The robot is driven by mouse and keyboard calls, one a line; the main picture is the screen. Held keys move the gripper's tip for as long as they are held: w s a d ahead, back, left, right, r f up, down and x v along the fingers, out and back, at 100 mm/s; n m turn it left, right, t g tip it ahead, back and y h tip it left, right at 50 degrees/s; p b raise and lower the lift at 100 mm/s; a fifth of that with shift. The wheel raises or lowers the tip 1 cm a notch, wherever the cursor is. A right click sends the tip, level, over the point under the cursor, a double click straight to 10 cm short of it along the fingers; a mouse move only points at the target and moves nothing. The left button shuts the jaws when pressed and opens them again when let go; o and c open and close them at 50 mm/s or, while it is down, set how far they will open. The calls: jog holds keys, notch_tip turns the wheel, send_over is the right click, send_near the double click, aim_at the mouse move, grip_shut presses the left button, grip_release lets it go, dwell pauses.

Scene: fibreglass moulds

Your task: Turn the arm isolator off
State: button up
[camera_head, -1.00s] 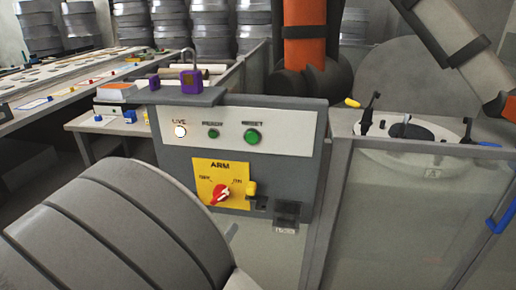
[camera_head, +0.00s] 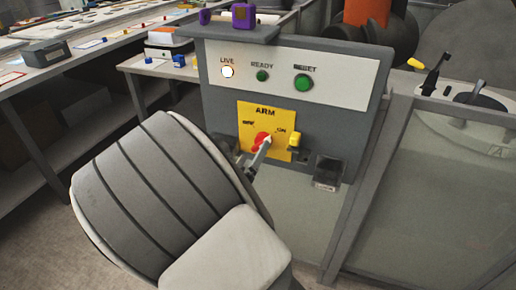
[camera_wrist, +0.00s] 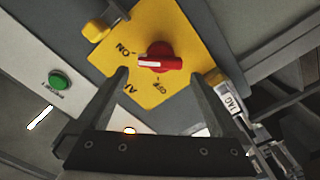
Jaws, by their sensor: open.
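The arm isolator is a red rotary knob (camera_head: 263,140) on a yellow plate (camera_head: 246,112) marked ARM, with ON at its right. In the wrist view the knob (camera_wrist: 160,58) shows a white mark on its handle, on the side towards the ON label. My gripper (camera_wrist: 160,76) is open, its two fingers spread either side of the knob, which shows just beyond the fingertips; contact cannot be told.
The grey control box has a lit LIVE lamp (camera_head: 227,72), a green READY lamp (camera_head: 262,76) and a green RESET button (camera_head: 303,83). A yellow piece (camera_head: 294,140) sits just right of the plate.

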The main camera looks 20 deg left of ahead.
aim_at(258, 146)
jog(key=shift+w+d, duration=0.15)
jog(key=shift+w, duration=1.95)
jog(key=c, duration=1.2)
